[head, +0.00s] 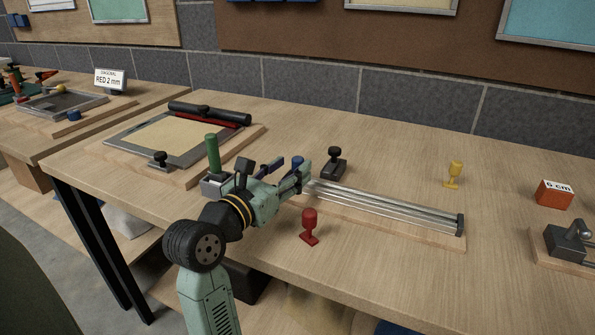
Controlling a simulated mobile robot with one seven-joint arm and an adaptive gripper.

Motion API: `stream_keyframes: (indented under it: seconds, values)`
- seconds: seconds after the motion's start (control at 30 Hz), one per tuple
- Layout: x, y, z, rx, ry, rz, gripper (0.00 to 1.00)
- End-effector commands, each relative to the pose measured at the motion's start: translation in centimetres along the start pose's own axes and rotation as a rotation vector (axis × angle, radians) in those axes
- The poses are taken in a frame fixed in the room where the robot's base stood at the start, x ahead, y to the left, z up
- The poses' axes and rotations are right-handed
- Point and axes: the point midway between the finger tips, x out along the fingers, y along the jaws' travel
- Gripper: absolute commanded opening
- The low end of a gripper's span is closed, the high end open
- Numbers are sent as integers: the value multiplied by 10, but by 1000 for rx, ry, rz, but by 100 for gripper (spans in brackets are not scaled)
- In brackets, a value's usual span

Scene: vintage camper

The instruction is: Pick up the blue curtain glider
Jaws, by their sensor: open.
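The blue curtain glider (298,160) shows only as a small dark blue top just behind my gripper's fingers, near the left end of a metal rail. Its lower part is hidden by the gripper. My gripper (303,178) is open and reaches in from the left, low over the table, with its fingers close to the blue glider. I cannot tell whether the fingers touch it or stand around it. A red glider (309,226) stands in front of the rail, and a yellow glider (454,172) stands behind it to the right.
The metal rail (390,208) lies on a wooden base right of my gripper. A black knobbed piece (333,164) stands behind it. A green cylinder (212,152) is behind my arm. An orange block (554,195) and a metal clamp (568,243) are at right. The table's back middle is clear.

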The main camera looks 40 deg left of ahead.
Motion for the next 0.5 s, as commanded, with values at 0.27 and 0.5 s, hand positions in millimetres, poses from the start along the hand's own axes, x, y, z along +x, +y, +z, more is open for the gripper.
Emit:
stream_keyframes:
  seconds: [0.27,0.5]
  values:
    - [37,1,1,-1,0,-2,44]
    - [40,1,0,-1,-1,-1,44]
